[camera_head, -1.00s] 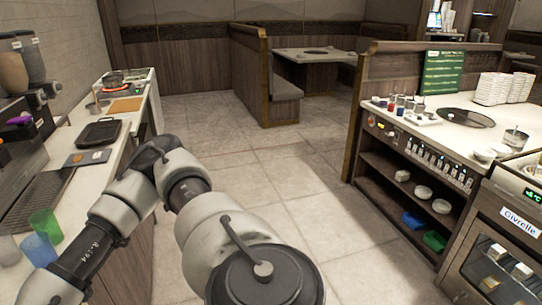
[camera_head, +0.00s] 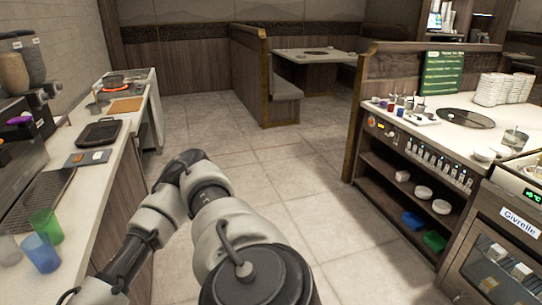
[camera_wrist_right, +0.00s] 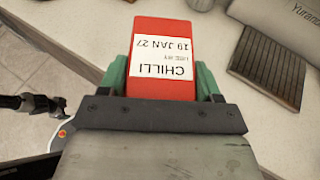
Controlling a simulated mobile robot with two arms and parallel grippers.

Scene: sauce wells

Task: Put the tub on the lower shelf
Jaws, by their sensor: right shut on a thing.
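In the right wrist view, my right gripper (camera_wrist_right: 164,85) is shut on a red tub (camera_wrist_right: 165,85) with a white label reading "CHILLI" and "19 JAN 27". Its green fingers press on both sides of the tub. The tub shows in front of a pale counter top, and I cannot tell whether it touches it. In the head view, the open cabinet at right has a lower shelf (camera_head: 387,208) holding a blue tub (camera_head: 413,220) and a green tub (camera_head: 434,240). Neither gripper shows in the head view; my left gripper is not visible.
White bowls (camera_head: 423,192) stand on the shelf above. The right counter (camera_head: 440,132) carries small sauce pots and stacked white dishes. A glass-fronted fridge (camera_head: 510,240) stands to its right. The left counter (camera_head: 92,175) holds cups and a dark tray. The floor (camera_head: 290,175) between is clear.

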